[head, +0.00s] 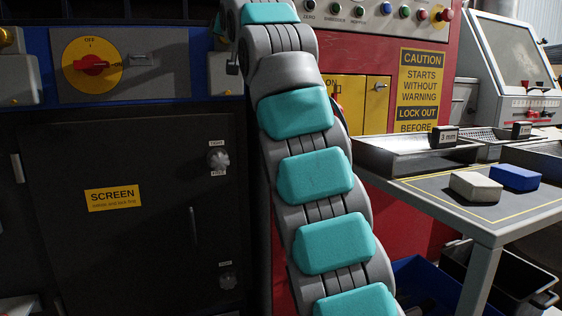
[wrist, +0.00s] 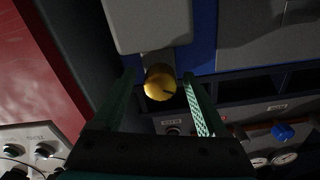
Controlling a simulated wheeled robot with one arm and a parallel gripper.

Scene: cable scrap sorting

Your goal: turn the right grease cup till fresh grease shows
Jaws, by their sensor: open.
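In the wrist view a round brass-yellow grease cup (wrist: 160,84) sticks out below a pale grey housing (wrist: 150,22). My gripper (wrist: 158,77) is open, with one green finger on each side of the cup. A gap shows on both sides; I cannot tell how deep the fingers reach around it. The cup's face has a small dark mark, and no fresh grease can be made out. Another brass cup (head: 6,37) shows at the far left there.
In the head view a yellow rotary switch (head: 92,65) and a black SCREEN door (head: 120,235) are left of my arm. A red control panel (head: 435,75) and a grey table (head: 480,222) with two blocks are on the right.

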